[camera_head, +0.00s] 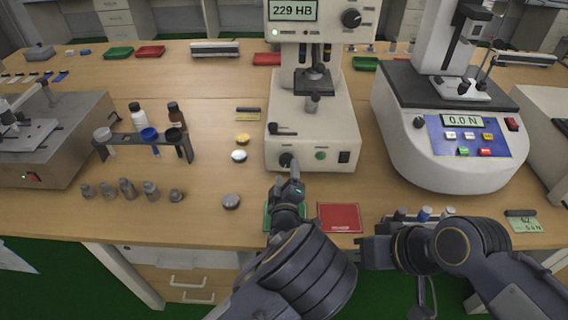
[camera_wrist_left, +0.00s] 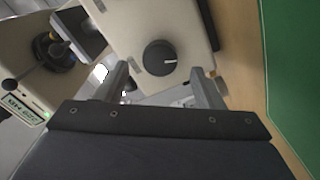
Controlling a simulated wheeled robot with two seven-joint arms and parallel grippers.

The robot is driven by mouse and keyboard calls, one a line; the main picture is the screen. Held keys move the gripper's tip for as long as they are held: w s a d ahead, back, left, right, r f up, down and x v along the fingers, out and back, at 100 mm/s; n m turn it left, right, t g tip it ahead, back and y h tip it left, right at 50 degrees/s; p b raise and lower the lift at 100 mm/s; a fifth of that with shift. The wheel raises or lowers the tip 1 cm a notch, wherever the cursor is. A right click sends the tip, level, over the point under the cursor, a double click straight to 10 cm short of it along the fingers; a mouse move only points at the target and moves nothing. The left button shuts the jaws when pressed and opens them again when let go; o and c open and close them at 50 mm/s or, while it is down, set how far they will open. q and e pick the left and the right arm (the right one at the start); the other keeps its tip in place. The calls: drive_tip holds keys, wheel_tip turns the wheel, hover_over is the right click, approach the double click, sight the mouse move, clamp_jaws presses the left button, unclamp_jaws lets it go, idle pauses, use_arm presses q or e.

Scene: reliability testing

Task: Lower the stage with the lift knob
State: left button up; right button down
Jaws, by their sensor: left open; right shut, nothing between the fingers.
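The cream hardness tester (camera_head: 310,112) stands mid-table with its display reading 229 HB. Its small dark stage (camera_head: 313,84) sits on a post below the head. The dark round lift knob (camera_head: 285,159) is low on the tester's front, at the left. In the left wrist view the knob (camera_wrist_left: 159,57) appears between my finger tips. My left gripper (camera_head: 289,176) is open and points at the knob; I cannot tell whether its fingers reach around it or touch it. My right gripper (camera_head: 366,252) is shut and empty, near the table's front edge.
A green button (camera_head: 320,155) and a black switch (camera_head: 344,157) sit right of the knob. A red card (camera_head: 340,217) lies in front. A force tester (camera_head: 450,150) stands right; a tube rack (camera_head: 145,142) and small weights (camera_head: 126,188) lie left.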

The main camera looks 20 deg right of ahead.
sight(287, 163)
use_arm(q)
drive_tip(key=shift+x, duration=2.3)
drive_tip(key=shift+c, duration=0.4)
